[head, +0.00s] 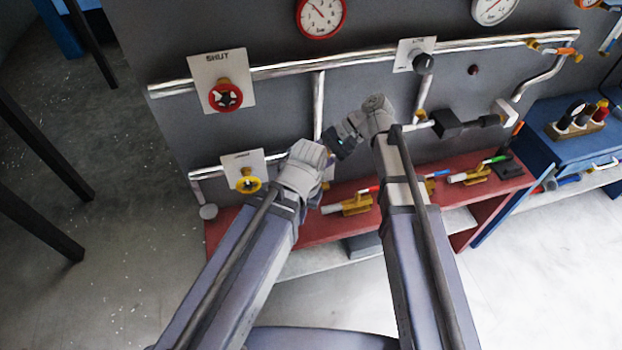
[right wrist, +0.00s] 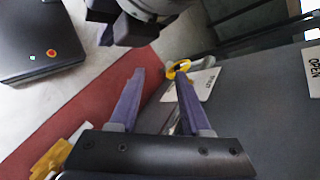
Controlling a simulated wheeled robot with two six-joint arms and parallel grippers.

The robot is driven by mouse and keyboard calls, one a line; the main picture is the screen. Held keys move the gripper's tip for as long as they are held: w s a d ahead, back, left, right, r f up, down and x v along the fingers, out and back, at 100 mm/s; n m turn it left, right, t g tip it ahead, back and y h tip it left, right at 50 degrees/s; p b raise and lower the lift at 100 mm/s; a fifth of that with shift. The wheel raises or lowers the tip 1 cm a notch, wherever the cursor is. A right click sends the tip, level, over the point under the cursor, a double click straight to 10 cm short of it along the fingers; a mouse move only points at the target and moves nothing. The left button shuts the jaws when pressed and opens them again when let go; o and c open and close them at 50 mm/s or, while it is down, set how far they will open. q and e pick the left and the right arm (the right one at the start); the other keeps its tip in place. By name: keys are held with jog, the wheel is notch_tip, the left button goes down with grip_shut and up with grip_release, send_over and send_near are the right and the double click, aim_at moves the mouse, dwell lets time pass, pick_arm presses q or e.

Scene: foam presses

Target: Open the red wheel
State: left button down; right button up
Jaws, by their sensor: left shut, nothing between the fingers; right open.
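The red wheel (head: 226,96) sits on a white plate marked SHUT on the grey panel, at upper left in the head view. Neither gripper touches it. My left gripper (head: 327,170) is shut and empty, low in front of the panel, right of and below the red wheel; its fingers are mostly hidden. Its dark jaws show at the top of the right wrist view (right wrist: 108,32). My right gripper (head: 341,147) is beside it, turned left. In the right wrist view its fingers (right wrist: 160,77) are apart and empty.
A yellow wheel (head: 248,184) is below the red one; it also shows beyond my right fingers (right wrist: 178,69). Steel pipes (head: 290,70) cross the panel. A red shelf (head: 315,228) with several tools runs below. A black box with buttons (right wrist: 40,28) shows in the wrist view.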

pick_arm(q)
jog(key=shift+a+f, duration=0.1)
jog(key=shift+a, duration=0.1)
pick_arm(e)
jog(key=shift+s+d+f+n+h, duration=0.1)
jog(key=shift+s+f+n+h, duration=0.25)
jog(key=shift+f, duration=0.25)
jog(key=shift+s+d+f+n+h, duration=0.1)
jog(key=shift+s+f+n+h, duration=0.15)
jog(key=shift+f+h, duration=0.25)
